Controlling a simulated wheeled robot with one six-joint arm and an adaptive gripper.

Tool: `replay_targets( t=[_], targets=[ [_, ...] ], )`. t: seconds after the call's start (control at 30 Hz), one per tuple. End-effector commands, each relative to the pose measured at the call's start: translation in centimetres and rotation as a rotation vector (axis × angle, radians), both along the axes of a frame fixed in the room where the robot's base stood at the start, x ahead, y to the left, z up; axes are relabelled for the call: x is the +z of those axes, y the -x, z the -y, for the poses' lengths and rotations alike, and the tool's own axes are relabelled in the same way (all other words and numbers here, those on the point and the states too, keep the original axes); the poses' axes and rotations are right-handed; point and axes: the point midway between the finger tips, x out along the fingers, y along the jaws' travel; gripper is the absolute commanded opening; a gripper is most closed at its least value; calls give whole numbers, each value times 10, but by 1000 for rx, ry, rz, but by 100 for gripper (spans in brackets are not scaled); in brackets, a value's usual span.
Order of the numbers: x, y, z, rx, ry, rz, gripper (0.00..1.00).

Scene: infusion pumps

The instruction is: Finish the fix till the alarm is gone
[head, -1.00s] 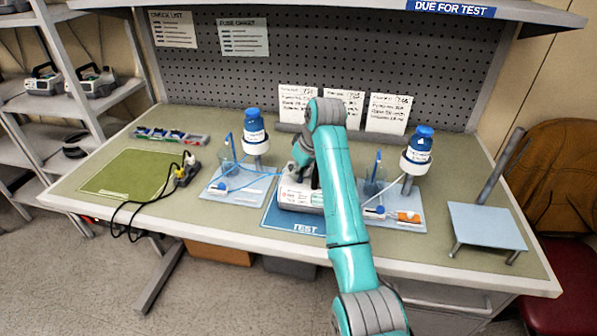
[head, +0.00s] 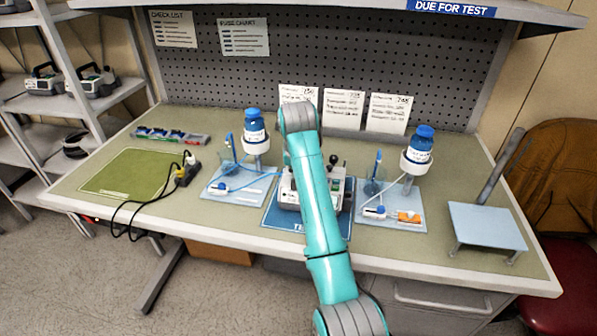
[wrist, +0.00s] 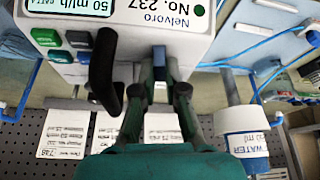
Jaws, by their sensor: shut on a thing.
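The infusion pump (head: 345,198) stands on the blue TEST mat (head: 345,222), partly behind my arm. In the wrist view its white body (wrist: 150,20) appears upside down, marked "Nelvoro No. 237", with a green display (wrist: 75,5) reading 50 ml/h, several buttons and a black handle or lever (wrist: 104,78). My gripper (wrist: 163,88) is at the pump, its fingers close together on a small grey-blue piece, largely hidden. A thin blue tube (wrist: 212,65) runs from the right toward the fingers; I cannot tell whether they touch it. The head view hides my fingertips behind my arm.
Stands with blue-capped water bottles flank the pump, left (head: 254,130) and right (head: 418,145). A power strip (head: 186,172) with black cords is at left, beside the green mat (head: 125,172). A light-blue platform (head: 487,226) stands at right. Three cards (head: 343,108) stand behind.

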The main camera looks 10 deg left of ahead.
Motion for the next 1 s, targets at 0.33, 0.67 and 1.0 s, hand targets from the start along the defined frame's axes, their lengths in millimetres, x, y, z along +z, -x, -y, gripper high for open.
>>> replay_targets(
  t=[0.33, 0.67, 1.0],
  targets=[
    [0, 0, -1, -170, 1, -2, 0],
    [0, 0, 0, -216, 1, -2, 0],
    [0, 0, 0, -216, 1, -2, 21]
  ],
)
